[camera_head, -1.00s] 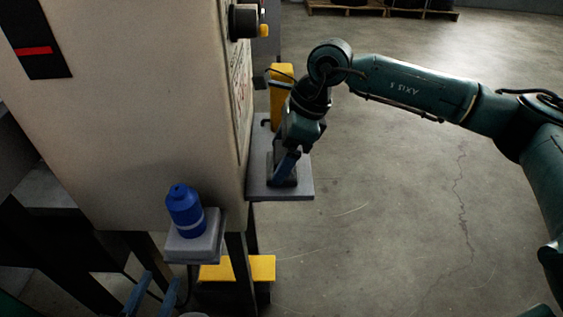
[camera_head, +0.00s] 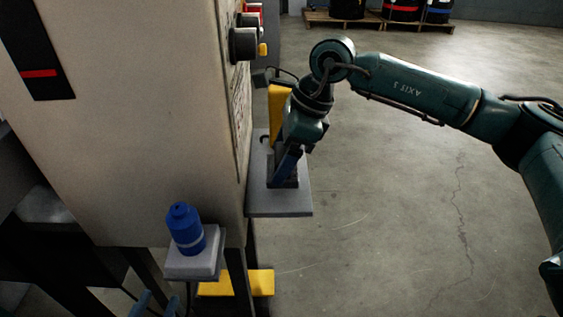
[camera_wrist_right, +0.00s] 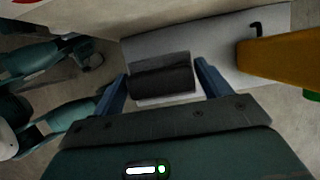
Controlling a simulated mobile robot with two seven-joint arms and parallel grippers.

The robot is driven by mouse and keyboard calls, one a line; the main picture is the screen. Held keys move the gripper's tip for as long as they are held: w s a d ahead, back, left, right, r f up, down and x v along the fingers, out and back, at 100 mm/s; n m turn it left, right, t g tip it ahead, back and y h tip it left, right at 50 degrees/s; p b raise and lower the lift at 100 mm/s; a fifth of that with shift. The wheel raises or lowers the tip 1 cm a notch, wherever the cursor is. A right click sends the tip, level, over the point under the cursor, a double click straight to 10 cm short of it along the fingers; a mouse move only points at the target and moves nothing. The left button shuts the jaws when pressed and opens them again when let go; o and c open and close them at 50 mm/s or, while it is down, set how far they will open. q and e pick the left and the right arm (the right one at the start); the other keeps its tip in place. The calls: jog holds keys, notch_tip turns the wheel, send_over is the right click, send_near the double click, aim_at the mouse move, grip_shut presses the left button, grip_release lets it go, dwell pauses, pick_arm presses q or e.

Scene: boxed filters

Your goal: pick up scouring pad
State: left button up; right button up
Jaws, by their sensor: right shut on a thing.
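The scouring pad is a dark grey block (camera_head: 284,182) over the light grey shelf (camera_head: 265,206) on the machine's side. My right gripper (camera_head: 284,170) points down and is shut on it. In the right wrist view the pad (camera_wrist_right: 161,77) sits between the two blue fingers (camera_wrist_right: 161,84), with the shelf (camera_wrist_right: 215,40) behind it. I cannot tell for sure how far the pad is above the shelf.
A large beige machine (camera_head: 150,110) fills the left, with a black knob (camera_head: 243,44). A yellow object (camera_head: 279,106) stands on the shelf behind my right gripper. A blue bottle (camera_head: 186,230) stands on a small grey ledge (camera_head: 192,266). Open floor (camera_head: 390,220) lies to the right.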

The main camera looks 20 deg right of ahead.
aim_at(282, 152)
notch_tip(282, 152, up, 3)
jog(key=shift+r+p, duration=0.2)
jog(key=shift+p, duration=0.1)
pick_arm(q)
jog(key=shift+s+a+n+g+p, duration=0.25)
jog(key=shift+n+g+p, duration=0.05)
jog(key=shift+g, duration=0.3)
pick_arm(e)
jog(key=s+d, duration=0.2)
jog(key=d, duration=0.7)
jog(key=s+d, duration=0.3)
jog(key=d, duration=0.6)
jog(key=shift+s+d, duration=0.2)
jog(key=shift+d, duration=0.2)
jog(key=o, duration=0.4)
jog(key=shift+c, duration=1.4)
